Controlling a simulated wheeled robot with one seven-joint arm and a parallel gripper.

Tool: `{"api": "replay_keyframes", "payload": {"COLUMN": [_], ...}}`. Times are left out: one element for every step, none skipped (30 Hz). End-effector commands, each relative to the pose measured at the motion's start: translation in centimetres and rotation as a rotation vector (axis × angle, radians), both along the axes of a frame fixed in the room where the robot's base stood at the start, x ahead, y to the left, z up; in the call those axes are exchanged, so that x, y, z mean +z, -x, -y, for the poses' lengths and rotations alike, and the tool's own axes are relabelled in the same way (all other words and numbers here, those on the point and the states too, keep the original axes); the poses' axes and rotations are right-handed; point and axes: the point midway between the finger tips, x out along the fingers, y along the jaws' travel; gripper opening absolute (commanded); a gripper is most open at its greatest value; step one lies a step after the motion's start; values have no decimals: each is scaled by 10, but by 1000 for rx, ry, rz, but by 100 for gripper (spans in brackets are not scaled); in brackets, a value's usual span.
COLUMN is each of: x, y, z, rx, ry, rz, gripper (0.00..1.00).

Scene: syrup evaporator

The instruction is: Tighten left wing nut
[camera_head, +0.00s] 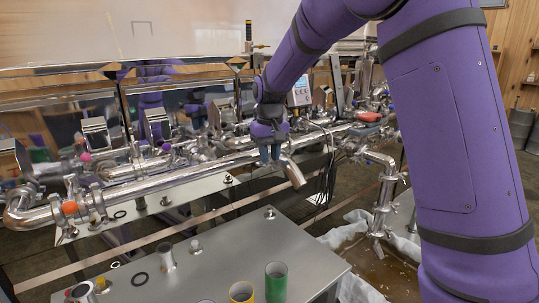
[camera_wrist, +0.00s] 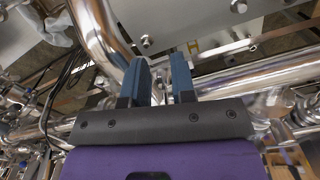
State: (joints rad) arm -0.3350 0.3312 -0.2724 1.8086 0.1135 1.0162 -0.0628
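My gripper (camera_head: 269,155) points down over the long steel pipe (camera_head: 170,184) in the head view, beside a short angled pipe end (camera_head: 292,172). In the wrist view its two blue fingers (camera_wrist: 160,65) stand apart with a narrow gap. A shiny metal part shows low in this gap; I cannot tell whether the fingers touch it. No wing nut can be made out clearly near the fingers. Clamp fittings sit at the left end of the pipe, near an orange cap (camera_head: 70,208), but their small parts are hard to tell apart.
A steel table (camera_head: 225,240) in front carries a green cup (camera_head: 276,283), a yellow cup (camera_head: 242,292) and small fittings. The evaporator's shiny wall (camera_head: 60,100) stands behind the pipes. Black cables (camera_head: 326,180) hang right of my gripper. A vertical pipe (camera_head: 384,205) stands further right.

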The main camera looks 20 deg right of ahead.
Motion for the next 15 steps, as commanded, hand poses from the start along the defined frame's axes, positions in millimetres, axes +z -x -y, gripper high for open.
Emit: {"api": "replay_keyframes", "payload": {"x": [0, 0, 0, 0, 0, 0, 0, 0, 0, 0, 0, 0, 0, 0, 0], "y": [0, 0, 0, 0, 0, 0, 0, 0, 0, 0, 0, 0, 0, 0, 0], "z": [0, 0, 0, 0, 0, 0, 0, 0, 0, 0, 0, 0, 0, 0, 0], "rx": [0, 0, 0, 0, 0, 0, 0, 0, 0, 0, 0, 0, 0, -1, -2], "ry": [0, 0, 0, 0, 0, 0, 0, 0, 0, 0, 0, 0, 0, 0, 0], "rz": [0, 0, 0, 0, 0, 0, 0, 0, 0, 0, 0, 0, 1, 1, 1], "gripper": [24, 24, 24, 24, 24, 24, 17, 10, 1, 0, 0, 0, 0, 0, 0]}}
